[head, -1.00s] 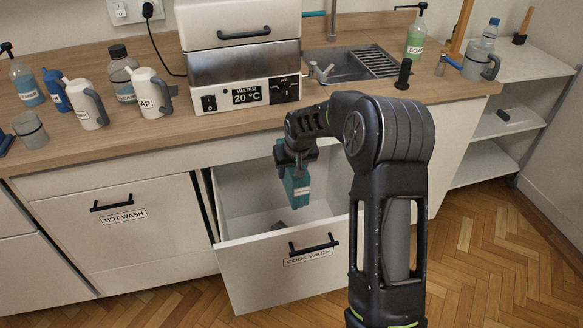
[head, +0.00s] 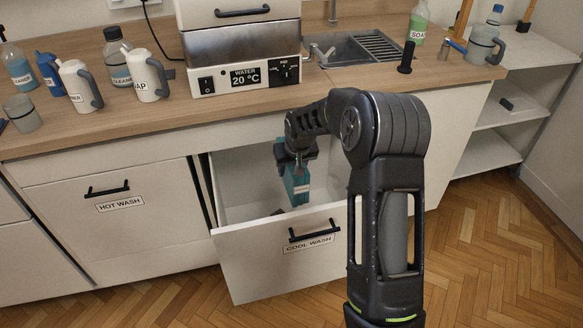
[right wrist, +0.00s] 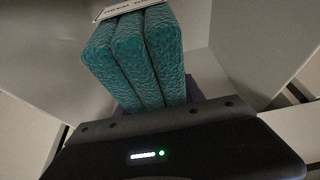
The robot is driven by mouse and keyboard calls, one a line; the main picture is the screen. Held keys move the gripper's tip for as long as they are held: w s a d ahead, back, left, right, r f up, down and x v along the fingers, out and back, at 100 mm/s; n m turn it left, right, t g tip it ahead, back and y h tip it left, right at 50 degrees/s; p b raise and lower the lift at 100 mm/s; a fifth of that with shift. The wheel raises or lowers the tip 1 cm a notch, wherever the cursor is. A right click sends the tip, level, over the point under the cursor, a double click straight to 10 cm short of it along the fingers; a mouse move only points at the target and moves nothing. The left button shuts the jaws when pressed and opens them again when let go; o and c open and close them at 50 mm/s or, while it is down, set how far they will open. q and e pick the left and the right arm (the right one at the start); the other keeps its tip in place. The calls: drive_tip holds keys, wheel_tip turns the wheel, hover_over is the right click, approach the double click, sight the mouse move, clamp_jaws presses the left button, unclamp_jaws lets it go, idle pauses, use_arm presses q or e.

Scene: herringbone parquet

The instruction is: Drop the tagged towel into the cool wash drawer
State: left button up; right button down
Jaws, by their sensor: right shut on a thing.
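The teal folded towel (head: 297,184) with a white tag hangs from my right gripper (head: 294,158), inside the opening of the pulled-out cool wash drawer (head: 270,262). In the right wrist view the towel (right wrist: 135,60) shows as thick teal folds, with its white tag (right wrist: 125,8) at the top edge. My right gripper is shut on the towel; its fingertips are mostly hidden. The drawer front bears a black handle and the label "COOL WASH". A small dark thing, partly hidden, lies on the drawer floor. My left gripper is not in view.
The hot wash drawer (head: 130,225) to the left is shut. The counter above holds a water unit (head: 245,78) reading 20 °C, white jugs (head: 150,75), bottles and a sink (head: 365,65). A shelf rack (head: 500,110) stands at the right. The parquet floor in front is clear.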

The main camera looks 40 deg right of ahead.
drive_tip(key=c, duration=0.6)
unclamp_jaws()
drive_tip(key=shift+c, duration=0.2)
drive_tip(key=v, duration=0.8)
drive_tip(key=shift+w, duration=0.1)
drive_tip(key=shift+f, duration=0.1)
